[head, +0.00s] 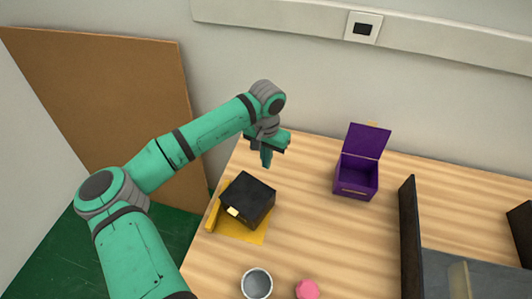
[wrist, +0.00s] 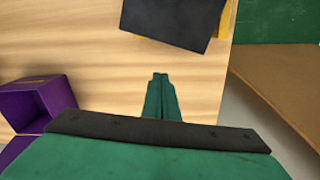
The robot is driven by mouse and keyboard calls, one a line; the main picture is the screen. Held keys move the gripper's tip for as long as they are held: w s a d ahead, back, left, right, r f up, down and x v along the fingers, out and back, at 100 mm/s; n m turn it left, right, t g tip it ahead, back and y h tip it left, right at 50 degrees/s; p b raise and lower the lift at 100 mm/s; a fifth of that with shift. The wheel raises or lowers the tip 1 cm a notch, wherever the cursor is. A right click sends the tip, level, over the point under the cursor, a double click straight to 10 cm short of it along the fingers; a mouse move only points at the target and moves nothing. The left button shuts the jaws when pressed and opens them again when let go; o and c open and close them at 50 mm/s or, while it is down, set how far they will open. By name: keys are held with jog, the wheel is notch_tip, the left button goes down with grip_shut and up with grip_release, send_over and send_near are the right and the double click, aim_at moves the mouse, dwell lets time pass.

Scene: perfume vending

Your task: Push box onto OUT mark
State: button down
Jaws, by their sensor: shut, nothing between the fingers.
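A black box (head: 248,198) with a small yellow tab sits over a yellow mat (head: 254,236), turned at an angle and covering much of it. I cannot read any OUT lettering. In the wrist view the black box (wrist: 170,20) is at the top, with a strip of yellow (wrist: 227,20) beside it. A purple box (head: 357,178) with its lid open stands further right; it shows at the left of the wrist view (wrist: 35,104). My gripper (head: 266,160) is shut and empty at the back of the table, behind the black box and apart from it; its fingertips (wrist: 160,76) point toward the box.
A raised yellow strip (head: 212,216) stands at the mat's left side, near the table's left edge. A grey cup (head: 257,284) and a pink object (head: 307,289) are at the front. A dark upright panel (head: 410,235) stands at the right. Bare wood lies between the two boxes.

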aim_at(256, 184)
notch_tip(256, 184, down, 3)
jog(key=shift+f, duration=0.2)
jog(key=s, duration=0.1)
jog(key=s+a, duration=0.1)
jog(key=shift+s+a+f, duration=0.15)
jog(key=shift+s+a, duration=0.4)
jog(key=shift+s, duration=0.3)
jog(key=shift+s, duration=0.1)
jog(key=shift+s+a, duration=0.4)
jog(key=shift+s, duration=0.25)
jog(key=shift+s+a, duration=0.4)
jog(key=shift+s, duration=0.25)
